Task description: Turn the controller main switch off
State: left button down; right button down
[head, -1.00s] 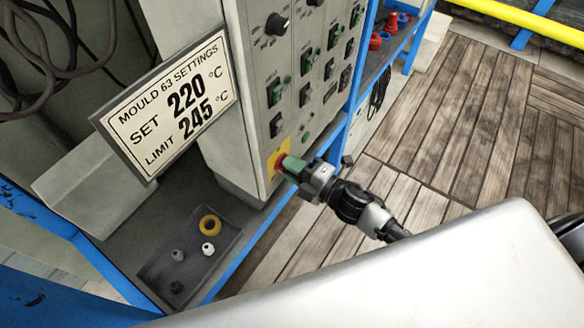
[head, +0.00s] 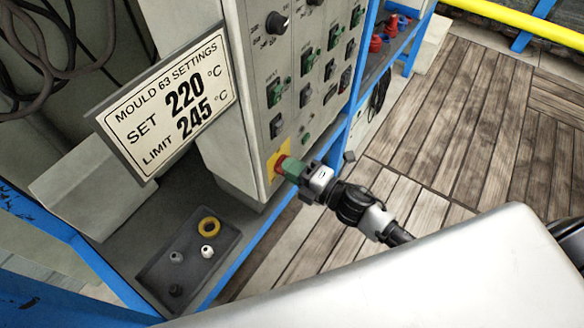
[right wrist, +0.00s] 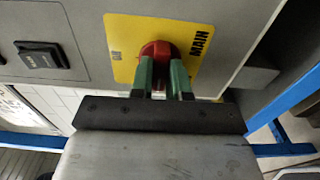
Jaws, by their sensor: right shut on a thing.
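The controller (head: 250,130) is a grey cabinet with rows of knobs and switches on its face. Its main switch (right wrist: 157,50) is a red rotary handle on a yellow plate (right wrist: 120,35) marked MAIN, low on the panel. The plate also shows in the head view (head: 272,174). My right gripper (right wrist: 160,75) is at the switch, with its green fingers shut on either side of the red handle. The fingers cover part of the handle, and the lettering at the plate's left is hard to read. My left gripper is not in view.
A sign (head: 165,105) reads SET 220 °C, LIMIT 245 °C. A dark tray (head: 225,240) with a yellow ring and small fittings lies below it. Blue frame rails (head: 250,250) run beside the cabinet. The wooden floor (head: 440,120) at right is clear.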

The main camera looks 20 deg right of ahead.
jog(key=c, duration=1.1)
grip_release()
jog(key=b+v, duration=0.1)
jog(key=v, duration=1)
jog(key=shift+b, duration=0.4)
